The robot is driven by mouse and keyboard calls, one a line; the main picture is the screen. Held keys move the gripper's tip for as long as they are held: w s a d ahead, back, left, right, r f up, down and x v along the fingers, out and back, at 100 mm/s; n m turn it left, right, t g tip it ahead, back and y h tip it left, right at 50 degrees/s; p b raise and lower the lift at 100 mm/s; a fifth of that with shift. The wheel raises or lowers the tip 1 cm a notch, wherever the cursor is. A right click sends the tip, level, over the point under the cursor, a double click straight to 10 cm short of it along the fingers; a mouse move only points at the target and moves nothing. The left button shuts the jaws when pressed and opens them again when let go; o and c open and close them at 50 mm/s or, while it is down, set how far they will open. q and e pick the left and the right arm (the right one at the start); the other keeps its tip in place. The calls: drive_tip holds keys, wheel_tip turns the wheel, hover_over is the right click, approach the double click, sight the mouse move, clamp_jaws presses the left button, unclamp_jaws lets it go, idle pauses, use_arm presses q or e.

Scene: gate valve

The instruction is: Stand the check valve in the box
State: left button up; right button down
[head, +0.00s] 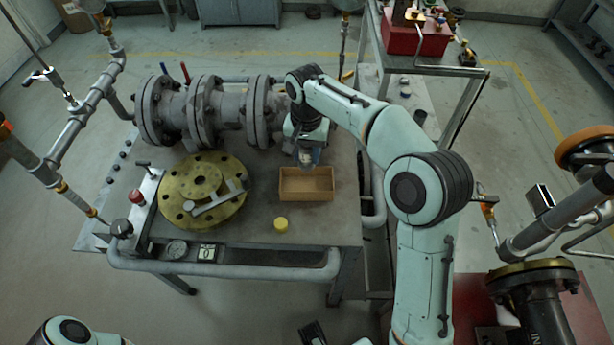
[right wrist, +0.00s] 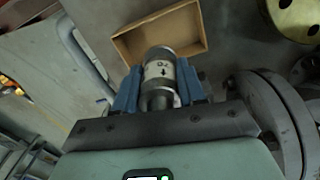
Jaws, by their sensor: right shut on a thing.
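The check valve (right wrist: 158,72) is a short grey metal cylinder with a pale label and an arrow, seen in the right wrist view. My right gripper (head: 308,160) is shut on it, with a blue finger on each side. The open box (head: 306,198), brown and shallow, sits on the bench just in front of and below the gripper. In the right wrist view the box (right wrist: 133,40) shows past the valve's far end, and the valve overlaps its edge. I cannot tell whether the valve touches the box.
A large flanged grey pipe valve (head: 205,110) lies along the back of the bench. A brass flange disc (head: 190,212) with a grey tool on it lies left of the box. A yellow cap (head: 281,223) is near the front edge. A red toolbox (head: 416,38) stands at the upper right.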

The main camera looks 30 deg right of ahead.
wheel_tip(320, 180, down, 8)
drive_tip(key=shift+f+b, duration=0.25)
drive_tip(key=shift+b, duration=0.2)
drive_tip(key=shift+f, duration=0.15)
drive_tip(key=c, duration=0.7)
unclamp_jaws()
drive_tip(key=shift+o, duration=0.2)
wheel_tip(320, 180, up, 12)
drive_tip(key=shift+r+p, duration=0.15)
drive_tip(key=shift+p, duration=0.85)
